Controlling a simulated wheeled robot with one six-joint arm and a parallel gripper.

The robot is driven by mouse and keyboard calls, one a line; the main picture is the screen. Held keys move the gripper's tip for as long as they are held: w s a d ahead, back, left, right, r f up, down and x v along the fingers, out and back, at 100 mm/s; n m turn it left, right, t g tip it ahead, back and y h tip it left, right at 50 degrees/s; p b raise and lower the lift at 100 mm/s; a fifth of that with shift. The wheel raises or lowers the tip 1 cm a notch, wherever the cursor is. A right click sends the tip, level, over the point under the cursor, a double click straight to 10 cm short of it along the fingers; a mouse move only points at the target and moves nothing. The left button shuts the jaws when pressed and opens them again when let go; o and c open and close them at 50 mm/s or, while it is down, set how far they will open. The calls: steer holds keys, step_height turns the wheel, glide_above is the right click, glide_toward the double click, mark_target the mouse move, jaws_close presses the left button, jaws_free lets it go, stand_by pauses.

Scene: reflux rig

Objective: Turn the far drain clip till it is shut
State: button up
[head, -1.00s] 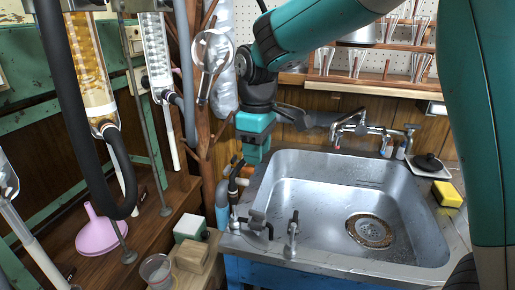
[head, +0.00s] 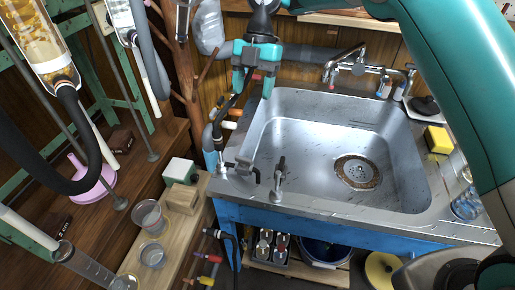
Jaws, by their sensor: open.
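My gripper (head: 253,83) is in the head view above the back left corner of the sink. Its teal jaws point down and stand apart with nothing clearly held between them. Below and left of it, several small clip-like fittings (head: 230,125) with orange, white and dark parts sit by a dark hose at the sink's left edge. I cannot tell which of these is the far drain clip, or whether it is shut. More fittings with red and yellow handles (head: 206,257) show low down, in front of the sink cabinet.
The steel sink (head: 300,150) is empty, with a tap (head: 345,65) behind it. A yellow sponge (head: 437,140) lies at its right. Glass columns and a black hose (head: 85,150) hang at left. Beakers (head: 148,216) and a white box (head: 180,170) stand on the wooden bench.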

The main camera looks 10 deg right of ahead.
mark_target(244, 157)
steer(key=b+x, duration=0.8)
steer(key=x, duration=0.9)
steer(key=shift+w+d, duration=0.1)
steer(key=shift+d, duration=0.05)
steer(key=shift+c, duration=0.4)
steer(key=c, duration=0.6)
